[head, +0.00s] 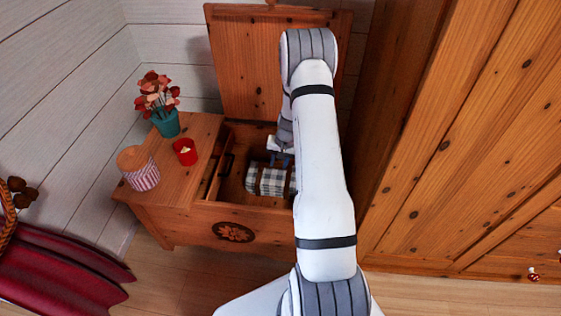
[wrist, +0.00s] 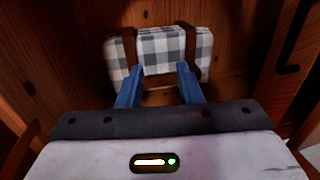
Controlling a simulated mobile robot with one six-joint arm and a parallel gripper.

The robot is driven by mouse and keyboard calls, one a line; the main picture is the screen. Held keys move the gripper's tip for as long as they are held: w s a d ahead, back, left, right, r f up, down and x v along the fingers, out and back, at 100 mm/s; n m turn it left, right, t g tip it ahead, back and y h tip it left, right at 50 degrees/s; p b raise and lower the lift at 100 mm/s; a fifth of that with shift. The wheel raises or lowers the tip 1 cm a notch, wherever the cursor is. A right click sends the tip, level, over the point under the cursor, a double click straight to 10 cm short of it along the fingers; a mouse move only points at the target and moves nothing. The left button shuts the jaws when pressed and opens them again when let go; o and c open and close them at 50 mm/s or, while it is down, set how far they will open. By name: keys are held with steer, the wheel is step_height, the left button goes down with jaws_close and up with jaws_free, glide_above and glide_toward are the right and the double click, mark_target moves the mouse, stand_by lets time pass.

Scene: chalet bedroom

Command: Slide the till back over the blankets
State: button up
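An open wooden chest (head: 262,211) holds a rolled grey-and-white checked blanket bundle (head: 266,181) with brown straps. The bundle also shows in the wrist view (wrist: 160,50), just beyond my fingertips. The till (head: 213,180) is at the left inside the chest, with a dark handle (head: 228,164); the handle is at the upper right in the wrist view (wrist: 290,48). The blankets lie uncovered to its right. My gripper (head: 283,160) is inside the chest, above or beside the bundle. Its blue fingers (wrist: 158,85) are apart with nothing between them. My arm hides the chest's right part.
The raised lid (head: 248,70) stands behind the chest. A teal flower vase (head: 167,123), red candle (head: 185,151) and striped jar (head: 138,169) stand on the chest's left top. A tall wooden wardrobe (head: 470,130) is close on the right. A red-cushioned seat (head: 60,265) is at lower left.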

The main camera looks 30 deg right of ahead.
jaws_close()
stand_by(1.3)
steer(key=c, duration=0.6)
jaws_free()
steer(key=shift+c, duration=0.2)
steer(key=o, duration=0.6)
steer(key=shift+o, duration=0.2)
step_height(320, 180, up, 8)
steer(key=d+p, duration=0.1)
steer(key=p, duration=0.1)
steer(key=shift+s+f, duration=0.2)
steer(key=shift+s, duration=0.2)
steer(key=shift+d, duration=0.1)
